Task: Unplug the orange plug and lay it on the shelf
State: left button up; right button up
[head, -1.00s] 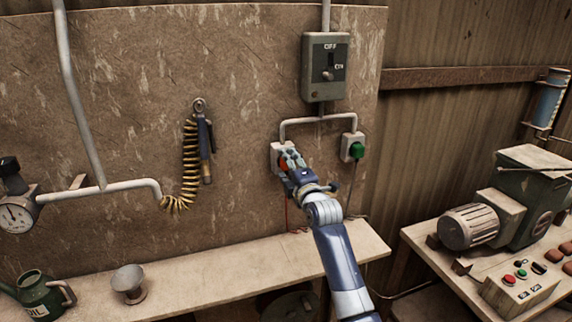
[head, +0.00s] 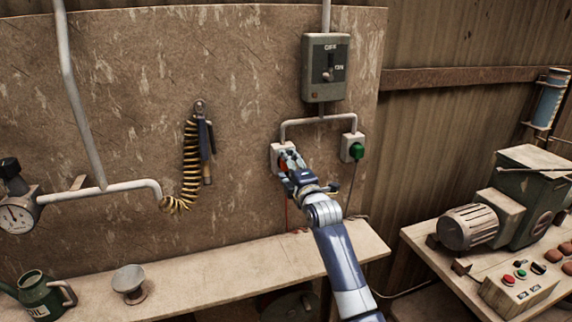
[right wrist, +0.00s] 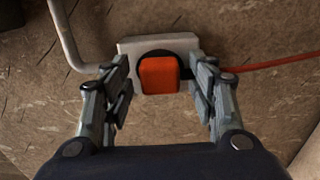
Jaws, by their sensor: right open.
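The orange plug (right wrist: 160,75) sits in its wall socket (right wrist: 128,46) in the right wrist view. Its red-orange cord runs off to the right there. In the head view the plug (head: 283,165) is partly hidden by my right gripper (head: 288,163). My right gripper (right wrist: 161,92) is open, with one finger on each side of the plug and a visible gap to it. The shelf (head: 220,274) is the long pale board below, along the wall. My left gripper is not in view.
A green plug (head: 357,151) is in the socket to the right. A switch box (head: 325,68) hangs above. A coiled yellow hose (head: 190,165) hangs at left. A funnel (head: 129,281) and an oil can (head: 42,296) stand at the shelf's left; its middle is clear.

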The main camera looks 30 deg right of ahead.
dwell(0.3)
grip_shut()
jog(key=shift+s, duration=0.1)
jog(key=shift+p+v, duration=1.65)
jog(key=shift+v, duration=1.3)
